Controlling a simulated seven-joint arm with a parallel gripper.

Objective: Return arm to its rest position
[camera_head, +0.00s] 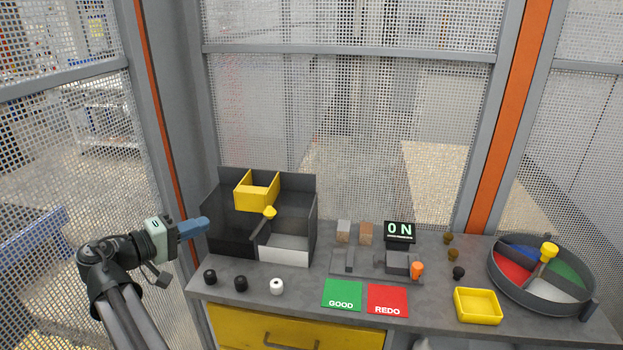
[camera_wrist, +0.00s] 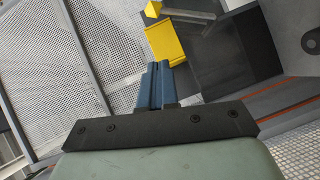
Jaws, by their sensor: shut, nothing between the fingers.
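My arm reaches in from the lower left in the head view. My gripper (camera_head: 203,226) has blue fingers and is shut and empty. It is held in the air at the left end of the grey bench (camera_head: 236,287), beside the left wall of the dark divided box (camera_head: 233,240). In the wrist view the blue fingers (camera_wrist: 157,82) lie together, with a yellow bin (camera_wrist: 165,43) beyond their tips. I cannot tell whether the fingers touch the box wall.
Black and white knobs (camera_head: 277,286) stand at the bench's front left. Green GOOD (camera_head: 342,295) and red REDO (camera_head: 387,300) pads lie mid-bench. A yellow tray (camera_head: 478,306) and a round divided tray (camera_head: 575,302) are at right. Mesh walls (camera_head: 350,110) enclose the back and sides.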

